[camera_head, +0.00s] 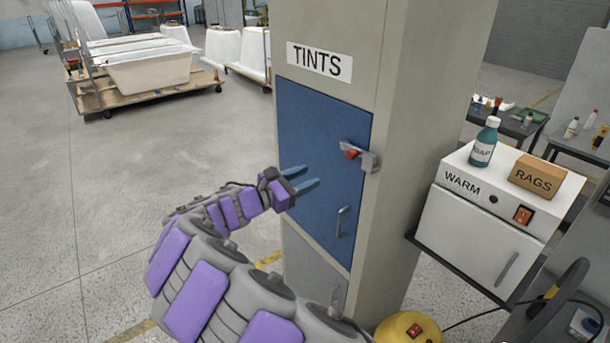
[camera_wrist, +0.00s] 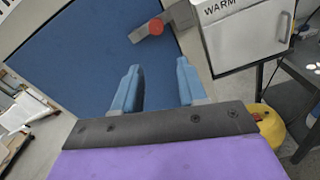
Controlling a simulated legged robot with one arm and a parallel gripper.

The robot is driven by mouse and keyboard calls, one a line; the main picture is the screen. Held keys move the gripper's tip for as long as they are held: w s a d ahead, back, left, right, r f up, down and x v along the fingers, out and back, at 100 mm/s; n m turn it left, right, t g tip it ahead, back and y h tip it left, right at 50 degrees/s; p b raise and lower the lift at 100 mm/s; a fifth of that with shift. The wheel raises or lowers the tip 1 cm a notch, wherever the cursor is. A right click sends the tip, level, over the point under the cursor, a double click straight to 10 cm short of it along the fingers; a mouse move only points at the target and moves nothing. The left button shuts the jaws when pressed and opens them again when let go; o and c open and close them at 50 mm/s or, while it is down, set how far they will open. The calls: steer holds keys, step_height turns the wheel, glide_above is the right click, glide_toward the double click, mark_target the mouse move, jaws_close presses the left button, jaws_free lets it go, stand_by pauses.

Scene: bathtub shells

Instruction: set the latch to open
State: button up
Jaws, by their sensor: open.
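The latch (camera_head: 360,155) is a grey metal lever with a red knob, on the right edge of the blue door (camera_head: 310,140) of the cabinet marked TINTS. In the wrist view the latch (camera_wrist: 168,20) is at the top, its red end lying over the blue door panel (camera_wrist: 90,50). The door looks closed and has a grey handle (camera_head: 342,221) low on its right. My gripper (camera_head: 304,180) is open and empty in front of the door, left of and below the latch. Its two blue fingers (camera_wrist: 158,82) point towards the door, apart from the latch.
A white WARM box (camera_head: 480,228) stands right of the cabinet, with a soap bottle (camera_head: 485,142) and a RAGS box (camera_head: 537,173) on top. A yellow rounded object (camera_head: 405,329) is on the floor. The floor at left is clear up to a cart of tubs (camera_head: 150,75).

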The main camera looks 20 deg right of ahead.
steer(key=shift+s+a, duration=0.1)
steer(key=shift+a, duration=0.05)
steer(key=shift+p+v, duration=0.75)
steer(key=shift+v, duration=0.1)
steer(key=shift+a, duration=0.15)
steer(key=v, duration=1.7)
steer(key=shift+a+p, duration=0.15)
steer(key=shift+p, duration=0.2)
steer(key=shift+f, duration=0.1)
